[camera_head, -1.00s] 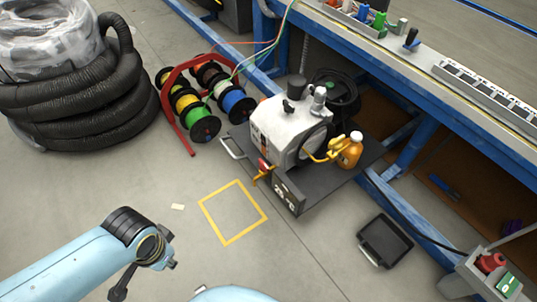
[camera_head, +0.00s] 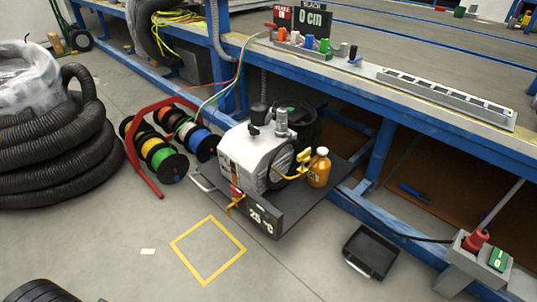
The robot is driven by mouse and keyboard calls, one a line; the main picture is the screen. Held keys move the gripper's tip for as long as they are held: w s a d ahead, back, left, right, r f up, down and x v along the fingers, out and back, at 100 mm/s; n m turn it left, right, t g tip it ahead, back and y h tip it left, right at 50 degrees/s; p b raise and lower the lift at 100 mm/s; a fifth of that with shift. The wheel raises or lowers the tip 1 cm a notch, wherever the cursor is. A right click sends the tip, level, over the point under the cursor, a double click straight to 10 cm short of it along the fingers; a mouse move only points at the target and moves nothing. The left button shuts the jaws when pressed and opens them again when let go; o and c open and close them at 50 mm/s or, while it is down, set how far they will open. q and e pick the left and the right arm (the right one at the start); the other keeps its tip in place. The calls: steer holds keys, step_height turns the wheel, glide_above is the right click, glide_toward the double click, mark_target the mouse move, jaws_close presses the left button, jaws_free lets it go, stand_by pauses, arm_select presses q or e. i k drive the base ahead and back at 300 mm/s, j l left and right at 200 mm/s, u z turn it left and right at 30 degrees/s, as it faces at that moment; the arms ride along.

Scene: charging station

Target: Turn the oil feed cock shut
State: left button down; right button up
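A grey-white pump machine (camera_head: 248,152) stands on a dark base plate by the blue bench. At its right side, a yellow pipe with a lever-like fitting (camera_head: 300,160) runs beside an orange oil bottle (camera_head: 319,170) with a white cap. A second small cock, red and yellow-orange (camera_head: 236,199), sits low on the machine's front, left of the "25 °C" display (camera_head: 262,218). I cannot tell from labels which is the oil feed cock, nor read either handle's setting. Neither gripper shows. Only a dark ribbed part of my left arm is at the bottom left corner, well away from the machine.
A yellow floor square (camera_head: 208,250) lies in front of the machine. A red rack of cable reels (camera_head: 160,150) and black hose coils (camera_head: 50,160) stand left. A black tray (camera_head: 371,252) lies right, near a grey socket box (camera_head: 470,262). The floor ahead is clear.

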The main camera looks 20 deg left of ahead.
mark_target(304, 157)
steer(key=i+u, duration=0.15)
steer(key=u, duration=0.3)
steer(key=i+l+u, duration=0.1)
steer(key=u, duration=0.3)
steer(key=i+l+u, duration=0.15)
steer(key=u, duration=0.3)
steer(key=i, duration=0.05)
